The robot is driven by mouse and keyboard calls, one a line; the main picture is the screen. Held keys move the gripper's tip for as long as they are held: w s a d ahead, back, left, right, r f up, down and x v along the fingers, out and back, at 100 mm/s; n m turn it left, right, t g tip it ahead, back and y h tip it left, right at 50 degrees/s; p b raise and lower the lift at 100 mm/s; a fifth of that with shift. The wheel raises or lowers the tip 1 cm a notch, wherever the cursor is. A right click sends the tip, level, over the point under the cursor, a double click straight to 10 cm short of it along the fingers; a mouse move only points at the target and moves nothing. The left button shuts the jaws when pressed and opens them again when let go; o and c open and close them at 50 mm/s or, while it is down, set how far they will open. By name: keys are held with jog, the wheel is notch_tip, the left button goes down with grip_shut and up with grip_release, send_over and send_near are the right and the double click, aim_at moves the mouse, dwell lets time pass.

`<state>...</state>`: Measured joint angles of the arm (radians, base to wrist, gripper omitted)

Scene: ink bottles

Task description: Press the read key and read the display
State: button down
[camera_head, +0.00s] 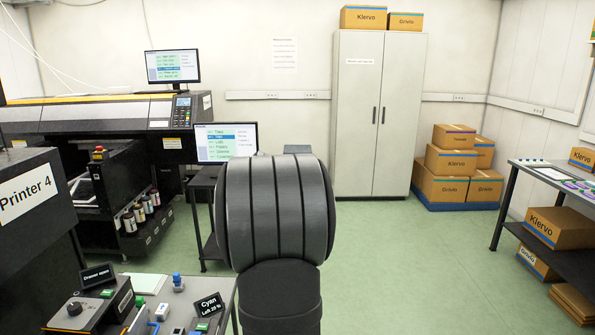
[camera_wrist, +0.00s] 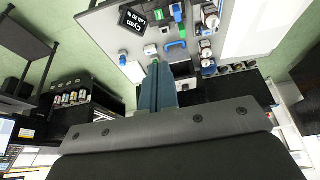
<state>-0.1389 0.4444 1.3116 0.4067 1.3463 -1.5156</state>
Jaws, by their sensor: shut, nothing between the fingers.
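My gripper (camera_wrist: 156,68) shows in the wrist view as two blue-grey fingers lying together, shut and empty. They reach over the edge of a grey bench top (camera_wrist: 97,37). Just beyond the fingertips is a small white block (camera_wrist: 150,49); I cannot tell whether they touch. In the head view my gripper is hidden behind my arm.
A black sign (camera_head: 208,304) reading "Cyan" stands on the bench, near a blue-capped bottle (camera_head: 177,281) and a black box with a knob (camera_head: 75,308). Two monitors (camera_head: 172,66) (camera_head: 226,142) show text lists. Cartons (camera_head: 450,160) stand beside the cabinet (camera_head: 378,110). The green floor is mostly clear.

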jog(key=m+t+h, duration=0.3)
jog(key=m+t, duration=0.4)
jog(key=t, duration=0.2)
send_over(202, 329)
notch_tip(202, 329, down, 18)
jog(key=f, duration=0.1)
jog(key=shift+r, duration=0.25)
jog(key=shift+f, duration=0.1)
jog(key=shift+f, duration=4.25)
jog(key=shift+f, duration=0.1)
